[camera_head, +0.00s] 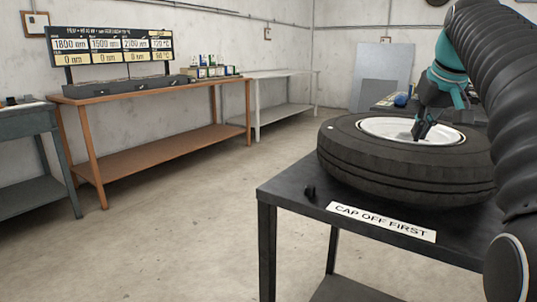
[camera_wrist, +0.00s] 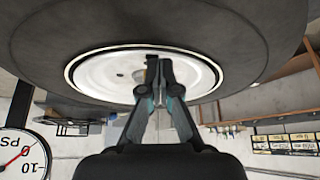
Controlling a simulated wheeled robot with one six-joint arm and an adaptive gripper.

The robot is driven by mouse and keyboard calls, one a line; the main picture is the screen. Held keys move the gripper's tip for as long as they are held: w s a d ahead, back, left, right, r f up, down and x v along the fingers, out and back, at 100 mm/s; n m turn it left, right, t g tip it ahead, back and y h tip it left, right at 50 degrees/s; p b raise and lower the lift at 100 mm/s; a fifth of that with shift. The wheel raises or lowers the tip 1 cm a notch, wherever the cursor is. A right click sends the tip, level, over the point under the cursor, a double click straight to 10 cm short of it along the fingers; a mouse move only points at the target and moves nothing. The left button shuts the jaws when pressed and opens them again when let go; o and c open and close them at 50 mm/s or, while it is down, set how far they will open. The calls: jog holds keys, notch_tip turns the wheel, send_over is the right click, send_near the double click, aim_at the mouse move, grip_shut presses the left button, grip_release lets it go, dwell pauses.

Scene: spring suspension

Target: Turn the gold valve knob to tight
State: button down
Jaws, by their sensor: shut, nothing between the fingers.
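I cannot make out a gold valve knob in either view; it may be hidden or too small to see. A black tyre (camera_head: 350,165) with a white rim (camera_head: 385,127) lies flat on a dark table (camera_head: 290,207). My gripper (camera_head: 421,132) points down over the rim, with its fingers shut and empty. In the wrist view my gripper (camera_wrist: 160,68) shows in front of the white rim (camera_wrist: 100,75), and its fingertips meet. I cannot tell whether the fingertips touch anything at the rim.
A wooden bench (camera_head: 150,152) with a display board (camera_head: 110,47) stands at the back left. A gauge (camera_wrist: 22,150) shows in the wrist view. The floor between is clear.

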jog(key=shift+s, duration=0.1)
jog(key=shift+s+a, duration=0.15)
jog(key=shift+s, duration=0.05)
jog(key=shift+r, duration=3)
